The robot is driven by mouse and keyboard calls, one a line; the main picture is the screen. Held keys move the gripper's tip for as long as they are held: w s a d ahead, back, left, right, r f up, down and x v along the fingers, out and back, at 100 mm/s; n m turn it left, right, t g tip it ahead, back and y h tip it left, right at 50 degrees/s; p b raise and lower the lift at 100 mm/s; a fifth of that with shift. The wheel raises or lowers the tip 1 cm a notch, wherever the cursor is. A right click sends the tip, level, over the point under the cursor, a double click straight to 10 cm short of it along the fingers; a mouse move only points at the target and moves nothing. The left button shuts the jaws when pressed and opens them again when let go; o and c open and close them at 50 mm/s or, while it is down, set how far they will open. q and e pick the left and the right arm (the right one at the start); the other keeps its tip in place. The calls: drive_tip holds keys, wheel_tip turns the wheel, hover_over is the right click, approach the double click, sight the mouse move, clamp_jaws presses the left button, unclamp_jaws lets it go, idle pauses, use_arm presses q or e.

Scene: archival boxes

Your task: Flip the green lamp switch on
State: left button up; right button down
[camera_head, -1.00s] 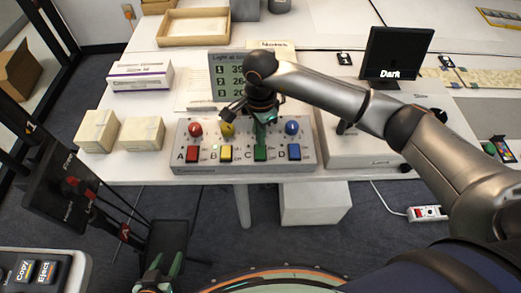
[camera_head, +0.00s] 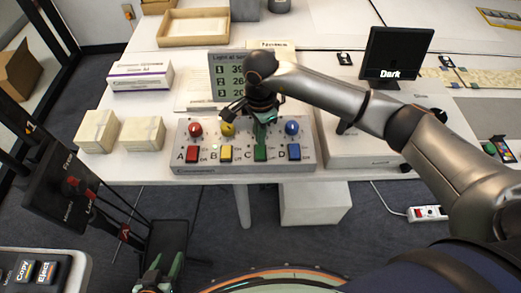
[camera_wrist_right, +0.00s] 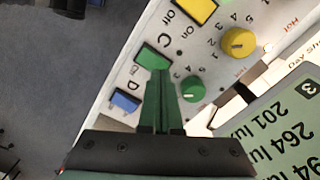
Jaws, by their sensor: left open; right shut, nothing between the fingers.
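The green switch (camera_head: 260,153), marked C, sits on the front of a grey control box (camera_head: 300,168); it also shows in the right wrist view (camera_wrist_right: 152,57). My right gripper (camera_head: 262,142) is shut and empty, fingers pointing down at the green switch. In the right wrist view its fingertips (camera_wrist_right: 159,74) reach the switch's edge; I cannot tell whether they touch. The green knob (camera_wrist_right: 193,88) is beside the fingers and mostly hidden in the head view. My left gripper (camera_head: 158,273) is open, low at the bottom of the head view, away from the box.
Red (camera_head: 193,154), yellow (camera_head: 225,153) and blue (camera_head: 294,152) switches flank the green one, with knobs behind. A light-reading display (camera_head: 232,88) stands behind the box. A dark screen reading "Dark" (camera_head: 395,55) is at the right. Two cream boxes (camera_head: 142,133) stand left.

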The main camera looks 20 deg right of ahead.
drive_tip(key=shift+f+b, duration=1)
drive_tip(key=shift+f, duration=0.1)
idle(0.4)
drive_tip(key=shift+r, duration=0.15)
drive_tip(key=shift+r+p, duration=2.1)
drive_tip(key=shift+r, duration=1.35)
